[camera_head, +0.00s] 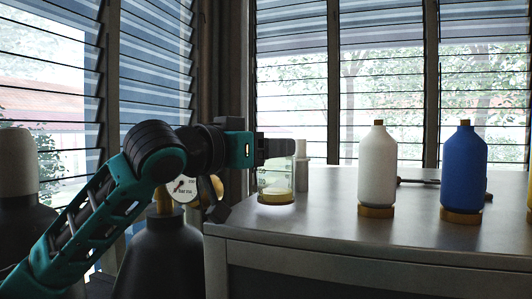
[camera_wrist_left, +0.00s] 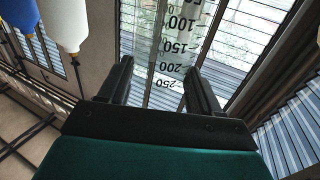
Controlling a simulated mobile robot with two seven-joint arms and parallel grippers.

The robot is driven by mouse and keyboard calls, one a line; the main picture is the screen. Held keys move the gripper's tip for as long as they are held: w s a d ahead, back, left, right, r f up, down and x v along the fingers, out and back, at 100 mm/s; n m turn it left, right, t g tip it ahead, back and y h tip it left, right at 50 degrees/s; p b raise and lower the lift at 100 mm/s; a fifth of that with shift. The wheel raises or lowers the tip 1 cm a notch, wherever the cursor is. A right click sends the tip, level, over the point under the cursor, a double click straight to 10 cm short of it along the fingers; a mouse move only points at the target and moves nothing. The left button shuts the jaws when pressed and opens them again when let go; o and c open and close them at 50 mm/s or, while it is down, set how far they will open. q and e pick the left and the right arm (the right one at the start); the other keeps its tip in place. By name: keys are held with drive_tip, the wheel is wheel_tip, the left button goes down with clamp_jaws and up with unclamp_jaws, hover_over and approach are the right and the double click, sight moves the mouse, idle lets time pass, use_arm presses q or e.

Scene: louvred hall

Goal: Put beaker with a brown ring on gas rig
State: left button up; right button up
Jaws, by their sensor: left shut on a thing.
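The clear glass beaker (camera_head: 277,187) has a pale yellowish layer and a brownish band at its bottom, at the left end of the grey table. My left gripper (camera_head: 279,148) is shut on its upper part from the left. I cannot tell whether the base touches the table. In the left wrist view the beaker (camera_wrist_left: 175,55), with dark volume marks, shows between the fingers of my left gripper (camera_wrist_left: 162,85). A dark tank (camera_head: 160,255) with a round gauge (camera_head: 184,189), seemingly the gas rig, stands left of the table, partly behind my arm. My right gripper is out of view.
The grey table (camera_head: 330,240) holds a white bottle (camera_head: 377,165) and a blue bottle (camera_head: 463,172), both on brown bases. A small pale bottle (camera_head: 302,172) stands close behind the beaker. Another dark tank (camera_head: 22,235) is at the far left. Louvred windows close the back.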

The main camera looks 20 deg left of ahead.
use_arm(q)
drive_tip(key=shift+f, duration=0.55)
drive_tip(key=o, duration=1.5)
drive_tip(key=shift+f, duration=0.1)
drive_tip(key=b+v, duration=0.2)
drive_tip(key=v, duration=1)
